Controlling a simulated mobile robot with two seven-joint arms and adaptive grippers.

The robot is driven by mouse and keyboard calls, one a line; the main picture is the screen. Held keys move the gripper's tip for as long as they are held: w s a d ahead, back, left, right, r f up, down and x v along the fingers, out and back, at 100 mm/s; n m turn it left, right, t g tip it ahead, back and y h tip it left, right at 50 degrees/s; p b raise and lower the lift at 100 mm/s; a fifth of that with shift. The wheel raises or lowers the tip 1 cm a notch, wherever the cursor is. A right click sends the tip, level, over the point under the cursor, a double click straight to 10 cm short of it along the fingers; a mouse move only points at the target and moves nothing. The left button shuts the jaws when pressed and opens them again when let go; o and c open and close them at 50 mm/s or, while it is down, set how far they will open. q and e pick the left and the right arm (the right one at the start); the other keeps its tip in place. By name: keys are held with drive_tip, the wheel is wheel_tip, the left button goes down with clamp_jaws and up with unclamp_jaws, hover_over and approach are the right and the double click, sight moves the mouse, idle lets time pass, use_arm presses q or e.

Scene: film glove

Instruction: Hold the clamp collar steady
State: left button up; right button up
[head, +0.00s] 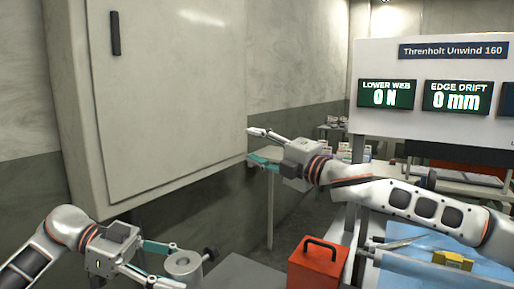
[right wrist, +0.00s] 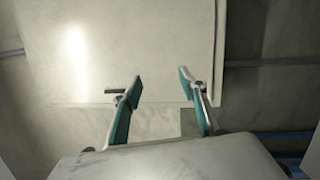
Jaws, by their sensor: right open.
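The clamp collar (head: 183,266), a grey round piece with a dark knob on its right side, is at the bottom of the head view. My left gripper (head: 178,268) has one finger on its far side and one on its near side, and looks shut on it. The collar's underside is out of view. My right gripper (head: 252,146) is open and empty in front of the grey cabinet's right edge, well above the collar.
The tall grey cabinet (head: 170,90) fills the left and middle. A red box with a black handle (head: 318,264) stands right of the collar. A blue sheet with a yellow piece (head: 453,260) lies at lower right. A white panel (head: 430,55) shows "LOWER WEB 0 N" and "EDGE DRIFT 0 mm".

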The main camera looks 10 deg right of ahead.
idle(0.5)
drive_tip(key=n+g, duration=0.3)
drive_tip(key=g, duration=1)
approach(216, 250)
drive_tip(key=shift+h, duration=0.4)
drive_tip(key=x, duration=1)
drive_tip(key=shift+a+r, duration=0.2)
drive_tip(key=shift+a, duration=0.1)
drive_tip(key=c, duration=1.1)
